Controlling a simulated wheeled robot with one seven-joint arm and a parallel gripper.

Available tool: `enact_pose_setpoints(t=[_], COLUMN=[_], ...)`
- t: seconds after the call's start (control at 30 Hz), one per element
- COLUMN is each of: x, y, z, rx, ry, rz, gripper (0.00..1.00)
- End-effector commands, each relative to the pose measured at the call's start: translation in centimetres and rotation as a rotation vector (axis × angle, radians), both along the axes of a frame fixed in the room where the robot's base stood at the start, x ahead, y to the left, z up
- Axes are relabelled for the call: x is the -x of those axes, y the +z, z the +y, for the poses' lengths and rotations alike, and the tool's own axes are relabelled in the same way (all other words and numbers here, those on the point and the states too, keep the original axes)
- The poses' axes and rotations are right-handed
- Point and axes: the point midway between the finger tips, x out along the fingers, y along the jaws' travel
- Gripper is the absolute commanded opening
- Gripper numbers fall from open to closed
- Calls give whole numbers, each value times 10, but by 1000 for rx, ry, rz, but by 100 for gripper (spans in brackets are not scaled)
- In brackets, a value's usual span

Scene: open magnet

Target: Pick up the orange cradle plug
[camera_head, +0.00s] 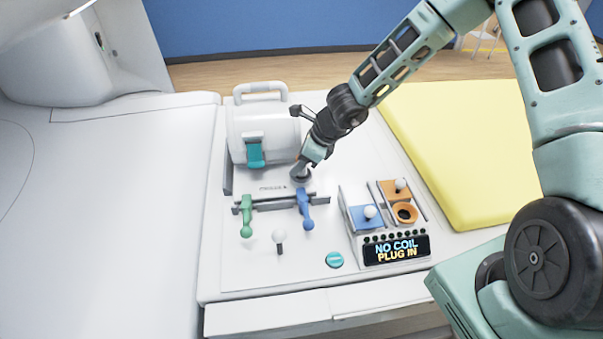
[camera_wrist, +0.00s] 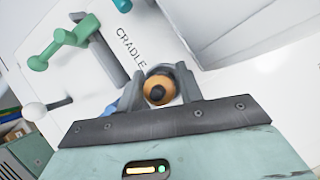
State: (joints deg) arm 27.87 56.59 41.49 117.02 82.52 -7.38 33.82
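The orange cradle plug (camera_wrist: 150,97) shows in the wrist view as a round orange body with a dark centre. It is between the two grey fingers of my gripper (camera_wrist: 160,92), with no clear gap on either side. A grey ring shows just behind it, next to the printed word CRADLE. In the head view my gripper (camera_head: 302,174) points down at the white deck, just below the white cylinder. There the plug is hidden by the fingers, and I cannot tell whether it is seated or lifted.
A blue-handled lever (camera_head: 305,210) and a green-handled lever (camera_head: 246,217) stand close by. A white knob (camera_head: 280,240) is in front. The white cylinder (camera_head: 262,130) stands behind. At right is a panel with an orange socket (camera_head: 405,214) and a display (camera_head: 396,250) reading NO COIL PLUG IN.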

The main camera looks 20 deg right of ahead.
Motion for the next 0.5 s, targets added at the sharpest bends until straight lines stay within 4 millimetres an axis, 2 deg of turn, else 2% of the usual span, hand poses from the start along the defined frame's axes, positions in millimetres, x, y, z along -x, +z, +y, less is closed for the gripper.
enact_pose_setpoints(t=[0.1, 0.3, 0.33, 0.43, 0.47, 0.5], x=[-2, -2, -2, -2, -2, -2], y=[-7, -6, -6, -6, -6, -6], z=[3, 4, 4, 4, 4, 3], rx=[-1, 0, 0, 0, 0, 0], ry=[-1, -1, -1, -1, -1, -1], rz=[2, 0, 0, 0, 0, 0], gripper=[36, 36, 33, 6, 0, 0])
